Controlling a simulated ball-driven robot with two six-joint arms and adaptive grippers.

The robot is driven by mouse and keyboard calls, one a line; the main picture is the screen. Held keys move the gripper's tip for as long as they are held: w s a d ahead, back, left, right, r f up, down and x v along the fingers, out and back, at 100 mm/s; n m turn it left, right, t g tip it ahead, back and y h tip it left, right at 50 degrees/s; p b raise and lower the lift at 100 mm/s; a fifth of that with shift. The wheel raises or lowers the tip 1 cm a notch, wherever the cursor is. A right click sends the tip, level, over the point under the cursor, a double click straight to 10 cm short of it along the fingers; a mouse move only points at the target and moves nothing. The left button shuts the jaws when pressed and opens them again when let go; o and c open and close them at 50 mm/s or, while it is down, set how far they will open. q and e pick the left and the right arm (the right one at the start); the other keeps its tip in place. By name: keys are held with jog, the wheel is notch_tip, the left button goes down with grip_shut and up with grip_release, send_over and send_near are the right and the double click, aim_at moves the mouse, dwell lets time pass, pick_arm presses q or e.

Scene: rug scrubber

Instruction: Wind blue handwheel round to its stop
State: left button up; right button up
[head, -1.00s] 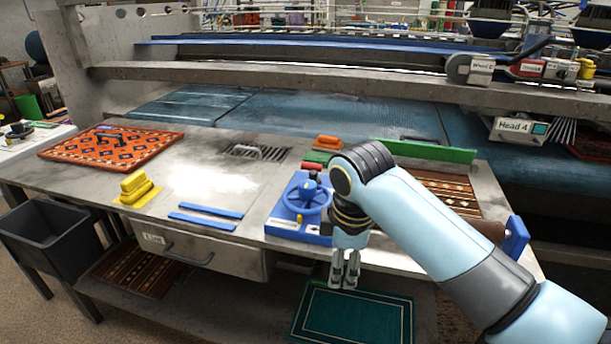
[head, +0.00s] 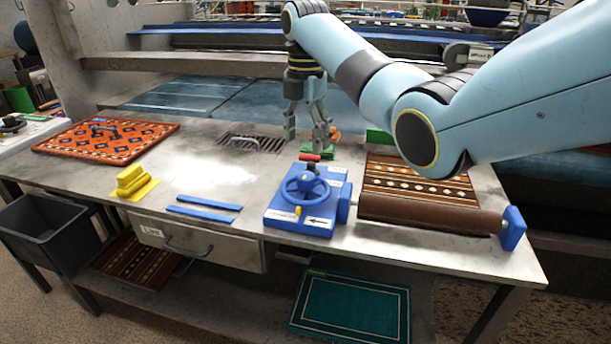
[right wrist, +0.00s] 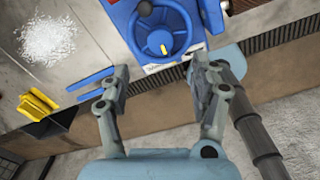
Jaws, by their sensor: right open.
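The blue handwheel (head: 304,184) sits on a blue box (head: 277,217) on the table, at the end of a brown roller. The wheel has a small yellow mark or peg (head: 298,210) at its near side and a black knob at its far side. A white label with an arrow lies in front of it. My right gripper (head: 308,141) is open and empty, pointing down above and behind the wheel in the head view. In the right wrist view the wheel (right wrist: 158,38) lies beyond the spread fingertips (right wrist: 152,85), apart from them. My left gripper is not in view.
The brown roller (head: 430,215) extends right to a blue end block (head: 512,229). Two blue strips (head: 204,209), a yellow block (head: 131,181), an orange rug (head: 105,140) and a grille (head: 252,143) lie to the left. A red-handled item stands just behind the wheel.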

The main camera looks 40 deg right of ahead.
aim_at(306, 174)
notch_tip(306, 174, down, 10)
jog(key=shift+f, duration=0.15)
jog(key=shift+s, duration=0.1)
jog(key=c, duration=1.2)
